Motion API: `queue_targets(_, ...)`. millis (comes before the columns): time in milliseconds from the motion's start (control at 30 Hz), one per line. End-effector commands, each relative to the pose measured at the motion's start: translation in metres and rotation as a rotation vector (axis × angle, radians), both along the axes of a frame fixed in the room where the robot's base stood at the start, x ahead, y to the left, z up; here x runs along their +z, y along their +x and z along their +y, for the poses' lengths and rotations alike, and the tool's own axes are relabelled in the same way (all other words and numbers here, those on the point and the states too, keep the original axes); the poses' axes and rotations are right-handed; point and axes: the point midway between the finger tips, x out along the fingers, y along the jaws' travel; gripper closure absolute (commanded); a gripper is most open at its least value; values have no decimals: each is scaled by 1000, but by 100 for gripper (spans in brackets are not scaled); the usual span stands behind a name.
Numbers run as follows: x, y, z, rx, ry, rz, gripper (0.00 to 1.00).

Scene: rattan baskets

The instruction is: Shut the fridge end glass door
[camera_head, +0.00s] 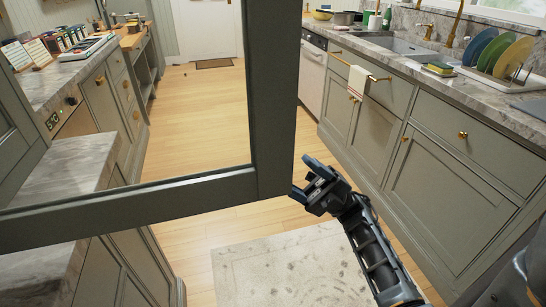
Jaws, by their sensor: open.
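The glass door (271,100) stands open across the left and middle of the head view. It has a grey-green frame and a clear pane through which the kitchen shows. Its lower rail (150,200) runs from the left edge to a lower right corner near the middle. My gripper (305,178) is just right of that corner, at about the height of the lower rail. Its fingers are open with nothing between them. I cannot tell whether a finger touches the frame. The rest of the fridge is not clearly visible.
Cabinets with a marble counter (400,60), a sink and a dish rack with plates (500,55) line the right side. A towel (357,82) hangs from a rail there. A rug (290,268) lies on the wooden floor below. The middle floor is clear.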

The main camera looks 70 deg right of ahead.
Motion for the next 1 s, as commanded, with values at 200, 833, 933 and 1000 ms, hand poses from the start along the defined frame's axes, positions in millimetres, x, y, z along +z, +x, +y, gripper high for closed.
queue_targets(200, 20, 12, 11, 2, -4, -2, 42)
queue_targets(833, 54, 42, 35, 1, -3, -1, 42)
queue_targets(933, 54, 42, 35, 1, -3, -1, 42)
queue_targets(1000, 54, 42, 35, 1, -3, -1, 48)
